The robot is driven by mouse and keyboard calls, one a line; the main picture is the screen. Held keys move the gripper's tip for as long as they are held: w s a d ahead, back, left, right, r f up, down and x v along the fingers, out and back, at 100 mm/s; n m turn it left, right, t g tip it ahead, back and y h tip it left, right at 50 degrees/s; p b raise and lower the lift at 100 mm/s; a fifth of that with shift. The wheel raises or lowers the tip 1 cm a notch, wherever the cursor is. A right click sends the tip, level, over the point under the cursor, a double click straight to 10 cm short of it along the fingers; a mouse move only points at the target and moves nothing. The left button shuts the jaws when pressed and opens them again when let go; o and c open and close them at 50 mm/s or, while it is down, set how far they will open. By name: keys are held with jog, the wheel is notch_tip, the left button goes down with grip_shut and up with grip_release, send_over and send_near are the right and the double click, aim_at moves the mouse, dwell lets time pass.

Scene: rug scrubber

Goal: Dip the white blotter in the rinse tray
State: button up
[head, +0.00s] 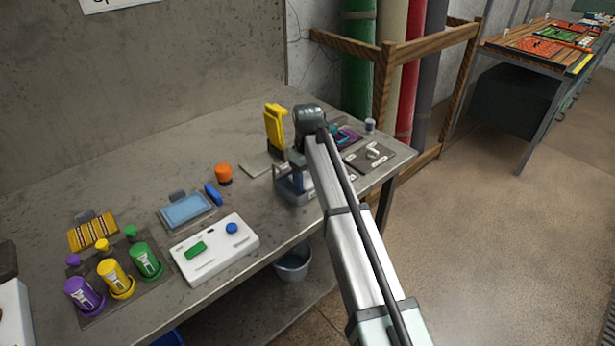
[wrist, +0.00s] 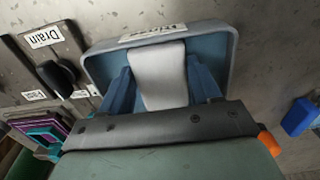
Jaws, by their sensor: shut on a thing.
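My gripper (wrist: 162,90) has blue fingers on both sides of the white blotter (wrist: 160,72) and is shut on it. The blotter's pale, smooth face shows between the fingers. In the wrist view, the grey-blue rinse tray (wrist: 92,68) surrounds the fingers and blotter, with its label partly covered at the top edge. In the head view, my gripper (head: 296,168) is right over or inside the tray (head: 291,196). My arm covers much of it there. I cannot tell whether the blotter touches the tray floor.
A black knob (wrist: 55,76) beside a Drain label (wrist: 45,37) is left of the tray in the wrist view. An upright yellow piece (head: 275,128) stands behind the tray. An orange cylinder (head: 223,174) and a blue block (head: 213,194) stand to the left on the bench.

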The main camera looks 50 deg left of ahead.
aim_at(307, 181)
jog(key=shift+f, duration=0.3)
jog(key=shift+r, duration=0.15)
dwell(1.2)
jog(key=shift+r, duration=2.65)
jog(key=shift+r, duration=0.1)
jog(key=shift+r, duration=1.4)
jog(key=shift+w, duration=0.1)
